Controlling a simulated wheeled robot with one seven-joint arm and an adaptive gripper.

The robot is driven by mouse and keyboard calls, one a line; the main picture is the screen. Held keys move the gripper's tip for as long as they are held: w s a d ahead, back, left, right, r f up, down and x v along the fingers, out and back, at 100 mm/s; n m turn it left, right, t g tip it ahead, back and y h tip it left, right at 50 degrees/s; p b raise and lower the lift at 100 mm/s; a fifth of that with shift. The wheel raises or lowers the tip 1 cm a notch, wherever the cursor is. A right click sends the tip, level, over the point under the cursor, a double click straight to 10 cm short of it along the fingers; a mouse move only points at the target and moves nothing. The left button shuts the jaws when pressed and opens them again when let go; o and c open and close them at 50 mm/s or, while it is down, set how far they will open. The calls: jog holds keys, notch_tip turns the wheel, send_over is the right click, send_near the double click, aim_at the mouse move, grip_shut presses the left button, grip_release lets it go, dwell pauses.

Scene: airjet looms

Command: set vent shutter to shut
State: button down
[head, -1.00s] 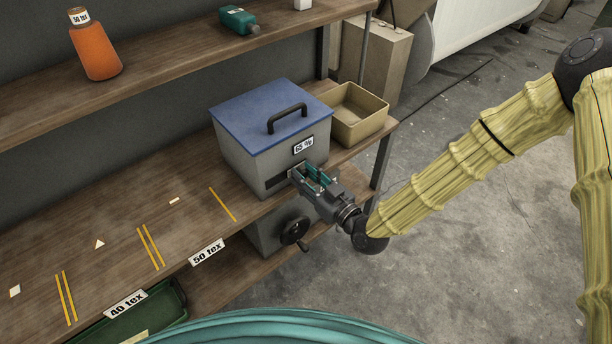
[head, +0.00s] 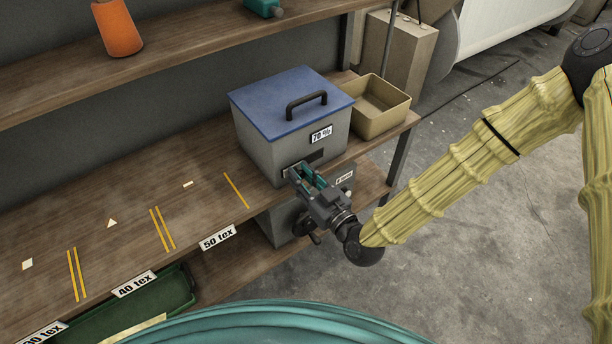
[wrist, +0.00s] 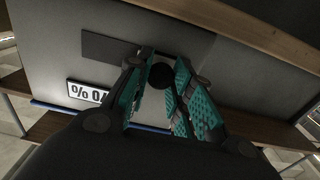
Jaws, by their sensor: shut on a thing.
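The grey box with a blue lid (head: 290,102) stands on the workbench, with a "70 %" label on its front. Below the label is a dark rectangular vent opening (head: 316,156), visible to the right of my gripper (head: 297,172). In the wrist view the dark opening (wrist: 110,48) shows to the left of the fingers. My gripper's teal-padded fingers are shut on a round black knob (wrist: 161,75) at the box front. The shutter plate itself is mostly hidden by the fingers.
An open tan bin (head: 375,112) stands right of the box. A handwheel is partly hidden below my gripper. The bench edge carries tex labels such as "50 tex" (head: 217,238). A green crate (head: 160,300) sits below.

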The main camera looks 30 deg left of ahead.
jog(key=c, duration=1.2)
grip_release()
jog(key=shift+s+a, duration=0.15)
jog(key=shift+s, duration=0.05)
jog(key=shift+c, duration=0.2)
jog(key=v, duration=1.2)
jog(key=s+d+f+m+g+h, duration=0.1)
jog(key=s+d+f+m+h, duration=0.2)
jog(key=d+f, duration=0.6)
jog(key=d+f+m+g+h, duration=0.2)
jog(key=d+f+h, duration=0.35)
jog(key=f, duration=0.55)
jog(key=s+d+f+m+g+h, duration=0.2)
jog(key=s+d, duration=0.4)
jog(key=d, duration=0.5)
jog(key=s+d+f+m+g+h, duration=0.3)
jog(key=s+d+f+m+h, duration=0.2)
jog(key=d, duration=0.7)
notch_tip(320, 180, down, 2)
jog(key=s, duration=0.2)
jog(key=shift+s+d+m, duration=0.15)
jog(key=shift+s+m, duration=0.2)
jog(key=shift+m, duration=0.05)
